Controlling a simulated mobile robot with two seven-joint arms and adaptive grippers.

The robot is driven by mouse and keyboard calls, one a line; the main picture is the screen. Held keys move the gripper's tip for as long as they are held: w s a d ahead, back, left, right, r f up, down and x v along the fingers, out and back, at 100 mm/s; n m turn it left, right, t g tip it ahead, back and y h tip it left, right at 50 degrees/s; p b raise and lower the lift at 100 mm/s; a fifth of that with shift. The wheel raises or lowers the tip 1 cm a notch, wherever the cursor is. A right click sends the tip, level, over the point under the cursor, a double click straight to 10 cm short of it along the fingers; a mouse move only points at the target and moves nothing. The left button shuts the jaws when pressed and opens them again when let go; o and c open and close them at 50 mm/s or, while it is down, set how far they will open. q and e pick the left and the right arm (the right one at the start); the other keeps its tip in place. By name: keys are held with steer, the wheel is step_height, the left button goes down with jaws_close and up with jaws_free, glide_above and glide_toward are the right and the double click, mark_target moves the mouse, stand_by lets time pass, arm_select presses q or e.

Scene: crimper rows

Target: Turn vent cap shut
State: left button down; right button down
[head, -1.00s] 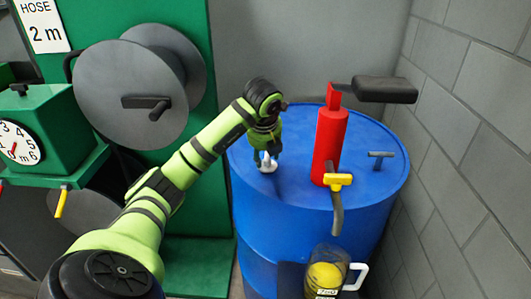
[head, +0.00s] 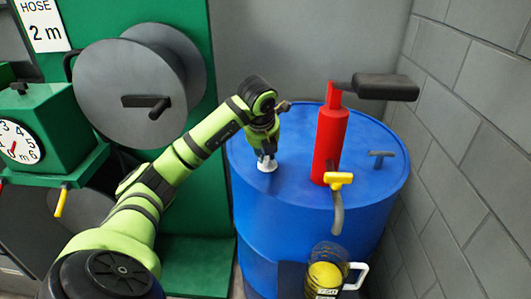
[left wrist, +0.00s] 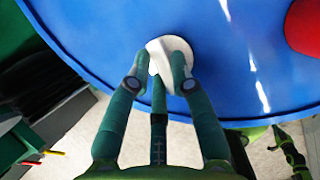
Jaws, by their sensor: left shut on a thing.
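The vent cap is a small white round cap (head: 267,167) on the top of the blue drum (head: 290,190), left of the red pump. In the left wrist view the cap (left wrist: 178,50) has a raised grip bar across it. My left gripper (head: 266,155) points down at the cap from above. In the left wrist view its fingers (left wrist: 160,72) are shut on the cap's raised bar, one on each side. The fingers partly hide the cap.
A red hand pump (head: 330,145) with a black handle (head: 385,87) stands on the drum, right of the cap. A small grey tee fitting (head: 380,155) sits farther right. A hose reel (head: 135,92) stands left.

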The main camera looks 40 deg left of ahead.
arm_select(q)
steer(key=m+h, duration=0.1)
steer(key=m, duration=0.2)
steer(key=shift+a+t, duration=0.2)
steer(key=shift+t, duration=0.1)
steer(key=m, duration=0.2)
steer(key=m+h, duration=0.1)
steer(key=m, duration=0.1)
steer(key=shift+w+r+h, duration=0.1)
steer(key=shift+h, duration=0.2)
steer(key=m+h+p, duration=0.1)
steer(key=m, duration=0.1)
steer(key=m+h+p, duration=0.1)
steer(key=m+p, duration=0.1)
steer(key=m, duration=0.1)
steer(key=shift+w+a+r, duration=0.1)
steer(key=shift+w, duration=0.1)
steer(key=shift+w+m+g+h+p, duration=0.1)
steer(key=shift+m+g+h+p, duration=0.25)
steer(key=shift+m, duration=0.7)
steer(key=shift+m+g+h+p, duration=0.25)
steer(key=shift+m+p, duration=0.15)
steer(key=shift+m, duration=0.65)
steer(key=c, duration=1.1)
jaws_free()
